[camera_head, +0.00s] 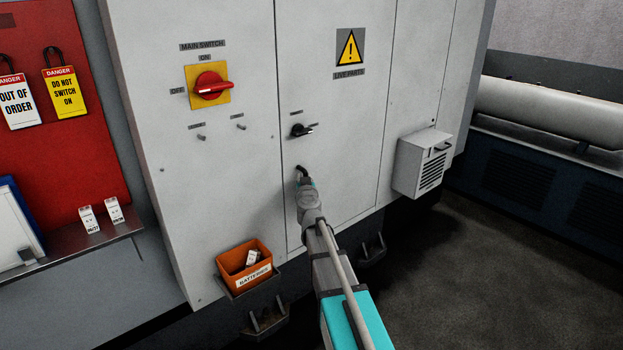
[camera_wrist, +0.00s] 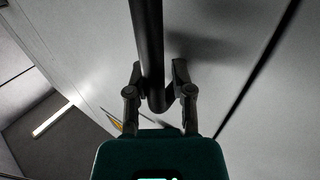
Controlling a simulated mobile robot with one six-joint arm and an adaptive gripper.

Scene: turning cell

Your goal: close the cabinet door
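The cabinet door (camera_head: 360,120) is a pale grey panel with a yellow warning sign. It looks flush or nearly flush in the body view; I cannot tell whether it is fully closed. A black rotary knob (camera_head: 301,130) sits near its left edge. My gripper (camera_head: 303,178) is just below the knob, at the door's left side. In the wrist view, a black bar handle (camera_wrist: 148,35) comes down between the two fingers of my gripper (camera_wrist: 157,75). A narrow gap seems to show on its right; whether the fingers press on it is unclear.
An orange batteries bin (camera_head: 244,266) hangs at the lower left of the cabinet. A red main switch (camera_head: 211,85) is left of the door. A vented grey box (camera_head: 422,162) sticks out at the right. The dark floor (camera_head: 480,270) at the right is clear.

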